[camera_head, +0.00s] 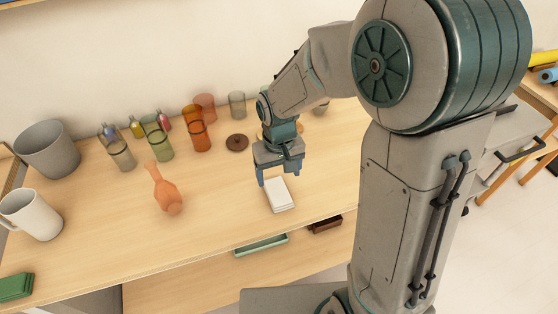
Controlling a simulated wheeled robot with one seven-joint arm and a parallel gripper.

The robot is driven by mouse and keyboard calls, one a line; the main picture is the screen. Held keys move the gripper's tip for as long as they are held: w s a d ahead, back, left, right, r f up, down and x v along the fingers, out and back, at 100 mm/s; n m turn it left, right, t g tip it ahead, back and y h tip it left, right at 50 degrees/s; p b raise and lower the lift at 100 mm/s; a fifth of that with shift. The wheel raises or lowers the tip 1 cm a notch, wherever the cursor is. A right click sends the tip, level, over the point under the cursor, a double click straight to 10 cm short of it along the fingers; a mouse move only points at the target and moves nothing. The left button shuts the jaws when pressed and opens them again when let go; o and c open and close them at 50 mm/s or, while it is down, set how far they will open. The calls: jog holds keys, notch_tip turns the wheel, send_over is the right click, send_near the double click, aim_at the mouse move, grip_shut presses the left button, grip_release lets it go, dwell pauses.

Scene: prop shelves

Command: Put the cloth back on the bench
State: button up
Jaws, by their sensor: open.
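A white, flat, folded-looking stack, which appears to be the cloth (281,196), lies on the light wooden bench (230,215) near its front edge. My gripper (279,175) points down at the back end of this white stack. Its two fingers are spread apart, with nothing seen between them. I cannot tell whether the fingers touch the stack or the bench top. A green layered item (16,287), which may also be a folded cloth, lies at the far left front.
Several coloured glasses (199,137) and a dark brown lid (237,143) are behind. A white mug (32,214) and grey pot (48,150) stand at left. A green tray (261,244) sits on the lower shelf.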

jog(key=s+d+r+m+t, duration=0.3)
jog(key=s+d+r, duration=0.9)
jog(key=shift+s, duration=0.3)
